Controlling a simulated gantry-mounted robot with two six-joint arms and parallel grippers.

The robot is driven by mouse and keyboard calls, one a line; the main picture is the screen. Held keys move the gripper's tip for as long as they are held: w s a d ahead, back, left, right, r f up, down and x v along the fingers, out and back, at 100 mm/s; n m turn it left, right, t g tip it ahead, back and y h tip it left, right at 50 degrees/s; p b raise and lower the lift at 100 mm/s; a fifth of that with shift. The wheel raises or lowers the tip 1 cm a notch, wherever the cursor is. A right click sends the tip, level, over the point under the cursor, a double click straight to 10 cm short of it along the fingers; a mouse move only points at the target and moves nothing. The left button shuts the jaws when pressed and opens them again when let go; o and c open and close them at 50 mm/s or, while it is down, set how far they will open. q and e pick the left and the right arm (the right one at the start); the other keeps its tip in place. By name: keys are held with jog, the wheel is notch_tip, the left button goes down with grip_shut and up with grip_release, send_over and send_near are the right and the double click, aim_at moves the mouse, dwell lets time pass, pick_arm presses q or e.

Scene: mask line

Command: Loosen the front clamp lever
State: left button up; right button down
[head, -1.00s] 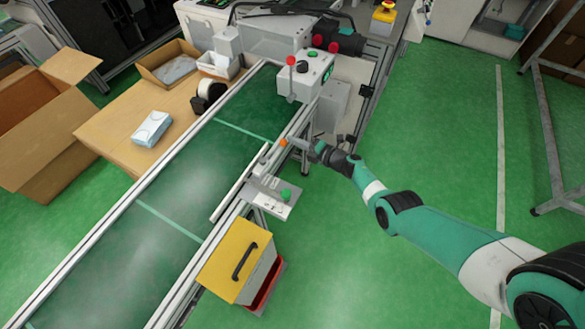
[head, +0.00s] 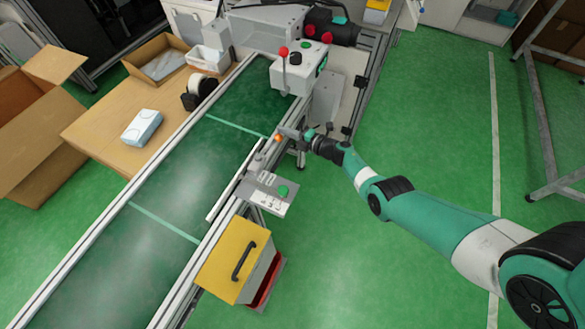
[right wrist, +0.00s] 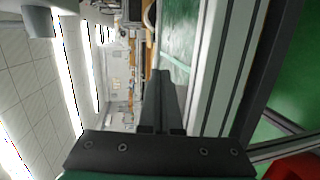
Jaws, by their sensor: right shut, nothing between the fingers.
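A small orange knob (head: 278,138), which may be the front clamp lever's end, sits on the near rail of the conveyor. My right gripper (head: 285,133) is at this rail, its fingertips beside the orange knob; I cannot tell whether they touch it. In the right wrist view, the dark fingers (right wrist: 160,95) are together and empty, with the conveyor's pale rail (right wrist: 214,70) just right of them. No lever shows clearly in that view. My left gripper is not in view.
A control box (head: 298,72) with a red-knobbed lever (head: 284,52) stands beyond my gripper. A bracket plate with a green knob (head: 283,190) and a yellow-lidded bin (head: 234,260) sit nearer along the rail. The green belt (head: 160,190) is empty.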

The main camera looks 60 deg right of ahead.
dwell(0.8)
jog(key=s+d+r+p, duration=0.1)
jog(key=s+d+p, duration=0.1)
jog(key=s, duration=0.4)
jog(key=s+d+r+p, duration=0.1)
jog(key=s+d+p, duration=0.1)
jog(key=s+p, duration=0.2)
jog(key=s, duration=0.3)
jog(key=shift+d+r, duration=0.35)
jog(key=shift+d, duration=0.05)
